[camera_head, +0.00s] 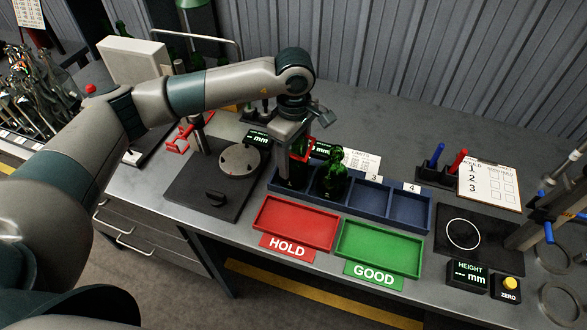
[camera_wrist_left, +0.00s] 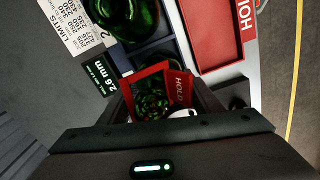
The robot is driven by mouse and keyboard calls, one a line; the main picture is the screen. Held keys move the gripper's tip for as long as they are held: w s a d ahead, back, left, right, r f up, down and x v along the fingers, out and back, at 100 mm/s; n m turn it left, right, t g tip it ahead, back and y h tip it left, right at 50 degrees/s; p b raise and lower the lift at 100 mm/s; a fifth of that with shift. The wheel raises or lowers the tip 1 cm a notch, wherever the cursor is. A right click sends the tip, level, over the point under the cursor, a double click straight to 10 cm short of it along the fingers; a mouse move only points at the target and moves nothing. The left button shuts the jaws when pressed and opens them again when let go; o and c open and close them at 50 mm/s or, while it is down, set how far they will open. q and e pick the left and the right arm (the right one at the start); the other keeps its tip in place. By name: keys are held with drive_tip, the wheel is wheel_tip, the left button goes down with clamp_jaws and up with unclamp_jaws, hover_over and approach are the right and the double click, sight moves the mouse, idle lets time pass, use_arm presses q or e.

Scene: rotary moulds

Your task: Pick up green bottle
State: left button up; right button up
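My left gripper (camera_head: 293,160) points down over the left end of a blue rack (camera_head: 373,208). In the left wrist view its fingers (camera_wrist_left: 160,108) stand apart on both sides of a green bottle (camera_wrist_left: 152,103) seen from above. A red HOLD tag (camera_wrist_left: 179,88) is around that bottle. Whether the fingers touch it, I cannot tell. In the head view the gripper mostly hides this bottle. More dark green glass (camera_head: 333,180) stands in the adjoining compartment, and shows large in the wrist view (camera_wrist_left: 128,18). My right gripper is not in view.
A red HOLD tray (camera_head: 297,225) and a green GOOD tray (camera_head: 380,250) lie in front of the rack. Rack compartments 3 and 4 look empty. A dark plate with a round disc (camera_head: 240,158) is to the left. A height gauge pad (camera_head: 485,230) is to the right.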

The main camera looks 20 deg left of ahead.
sight(295, 144)
use_arm(q)
drive_tip(key=c, duration=0.4)
drive_tip(key=shift+r, duration=0.1)
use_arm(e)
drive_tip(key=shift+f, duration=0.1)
